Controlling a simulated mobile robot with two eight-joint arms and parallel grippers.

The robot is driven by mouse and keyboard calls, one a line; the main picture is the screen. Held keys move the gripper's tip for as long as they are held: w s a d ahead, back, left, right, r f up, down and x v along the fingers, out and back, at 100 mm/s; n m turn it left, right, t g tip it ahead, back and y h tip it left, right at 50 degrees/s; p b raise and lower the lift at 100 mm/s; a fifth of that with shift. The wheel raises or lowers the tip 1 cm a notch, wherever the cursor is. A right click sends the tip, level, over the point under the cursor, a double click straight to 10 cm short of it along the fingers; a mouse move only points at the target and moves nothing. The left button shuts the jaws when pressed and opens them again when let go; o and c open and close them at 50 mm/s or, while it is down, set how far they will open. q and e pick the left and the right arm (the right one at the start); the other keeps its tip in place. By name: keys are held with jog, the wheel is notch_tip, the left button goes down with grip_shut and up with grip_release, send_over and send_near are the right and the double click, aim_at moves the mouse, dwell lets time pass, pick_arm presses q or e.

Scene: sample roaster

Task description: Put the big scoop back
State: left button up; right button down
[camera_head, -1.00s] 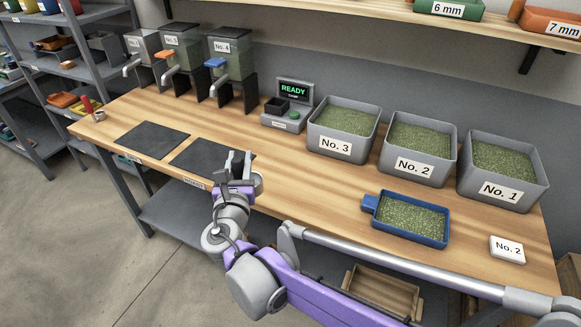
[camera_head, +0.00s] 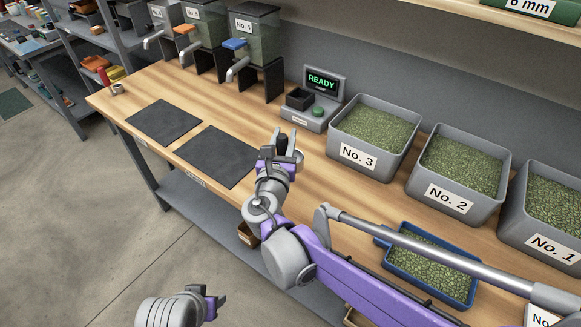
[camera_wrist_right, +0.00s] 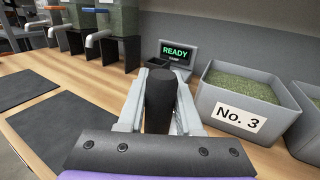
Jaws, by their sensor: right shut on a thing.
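My right gripper (camera_head: 285,145) is above the wooden table, in front of the scale, and shut on a black rounded handle (camera_wrist_right: 160,90). In the right wrist view the handle stands between the two fingers. A small red-handled thing (camera_head: 104,78) is at the table's far left corner.
Two dark mats (camera_head: 216,156) lie left of my right gripper. The scale (camera_head: 312,108) reads READY. Grey bins of green beans, No. 3 (camera_head: 372,135), No. 2 (camera_head: 458,170) and No. 1, stand at right. A blue tray of beans (camera_head: 440,292) is partly behind my arm. Dispensers (camera_head: 254,52) stand at the back.

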notch_tip(320, 180, down, 3)
jog(key=shift+r, duration=0.1)
jog(key=shift+f+b, duration=0.5)
jog(key=shift+f, duration=1.65)
jog(key=shift+f, duration=0.15)
jog(key=c, duration=0.6)
grip_release()
jog(key=shift+s+a+r, duration=0.1)
jog(key=shift+s+r, duration=0.1)
jog(key=shift+s, duration=0.1)
jog(key=s, duration=0.3)
jog(key=s+a, duration=0.1)
jog(key=s, duration=0.7)
jog(key=shift+s+a, duration=0.15)
jog(key=shift+a, duration=0.2)
